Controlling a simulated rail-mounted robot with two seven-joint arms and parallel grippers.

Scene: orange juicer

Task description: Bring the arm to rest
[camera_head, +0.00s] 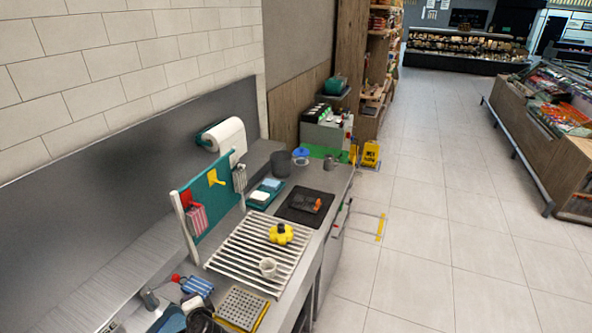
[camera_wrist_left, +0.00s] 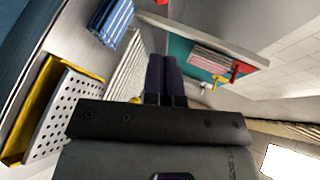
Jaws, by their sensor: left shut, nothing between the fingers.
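My left gripper (camera_wrist_left: 164,80) shows in the left wrist view, its two dark fingers side by side, shut and empty. The slatted metal rack (camera_wrist_left: 121,79) lies beyond its fingers. I cannot make out this gripper in the head view. My right gripper is in neither view.
A teal board (camera_head: 212,205) on white posts stands along the counter's wall side. A perforated tray with yellow edging (camera_head: 241,308) and a blue striped item (camera_head: 197,286) lie near the front. A black mat (camera_head: 304,206) is farther back. The floor (camera_head: 440,250) at right is mostly clear.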

